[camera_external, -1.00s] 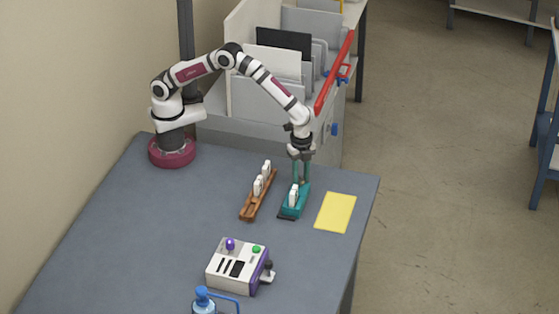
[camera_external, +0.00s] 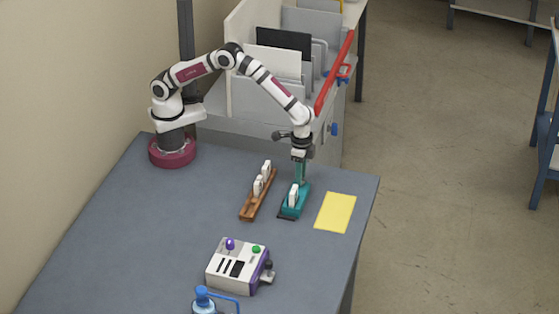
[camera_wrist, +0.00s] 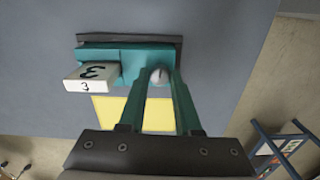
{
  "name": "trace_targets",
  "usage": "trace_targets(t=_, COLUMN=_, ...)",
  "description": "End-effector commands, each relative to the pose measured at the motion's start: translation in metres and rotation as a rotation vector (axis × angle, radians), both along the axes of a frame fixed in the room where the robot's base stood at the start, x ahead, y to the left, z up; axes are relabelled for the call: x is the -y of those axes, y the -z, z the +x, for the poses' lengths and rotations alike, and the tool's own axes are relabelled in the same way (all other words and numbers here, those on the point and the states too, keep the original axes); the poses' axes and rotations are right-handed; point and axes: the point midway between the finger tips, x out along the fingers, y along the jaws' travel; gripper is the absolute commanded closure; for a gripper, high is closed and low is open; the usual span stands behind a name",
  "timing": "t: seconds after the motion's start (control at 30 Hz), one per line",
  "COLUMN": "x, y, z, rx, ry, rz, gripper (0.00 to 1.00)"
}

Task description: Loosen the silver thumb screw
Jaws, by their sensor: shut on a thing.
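The silver thumb screw (camera_wrist: 159,75) shows as a small round head on the teal fixture (camera_wrist: 97,54) in the wrist view. My gripper (camera_wrist: 159,80) has one teal finger on each side of the screw, and the tips are closed on it. In the external view my gripper (camera_external: 299,183) points straight down onto the far end of the teal fixture (camera_external: 301,203). The screw itself is hidden by the fingers there. A white tag marked 3 (camera_wrist: 92,77) stands on the same fixture, left of the screw in the wrist view.
A brown rail (camera_external: 247,209) with white tags lies left of the fixture. A yellow sheet (camera_external: 335,212) lies to its right, near the table edge. A white and purple control box (camera_external: 238,266) and a blue-topped bottle (camera_external: 203,301) stand nearer the front.

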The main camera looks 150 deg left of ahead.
Motion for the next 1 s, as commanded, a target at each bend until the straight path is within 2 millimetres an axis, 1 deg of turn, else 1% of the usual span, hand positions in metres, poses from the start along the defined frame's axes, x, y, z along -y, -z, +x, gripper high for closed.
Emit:
trace_targets(t=0.3, x=-0.0001, y=-0.0001, z=-0.0001, rx=0.000, ry=-0.068, rz=0.000, gripper=1.00)
trace_targets(t=0.73, x=-0.0001, y=0.0000, z=-0.0001, rx=0.000, ry=-0.074, rz=0.000, gripper=1.00)
trace_targets(t=0.77, x=-0.0001, y=0.0000, z=-0.0001, rx=0.000, ry=-0.074, rz=0.000, gripper=0.62)
trace_targets(t=0.9, x=-0.0001, y=0.0000, z=-0.0002, rx=0.000, ry=-0.073, rz=0.000, gripper=0.37)
trace_targets(t=1.0, x=0.0000, y=0.0000, z=-0.0001, rx=0.000, ry=-0.073, rz=0.000, gripper=0.37)
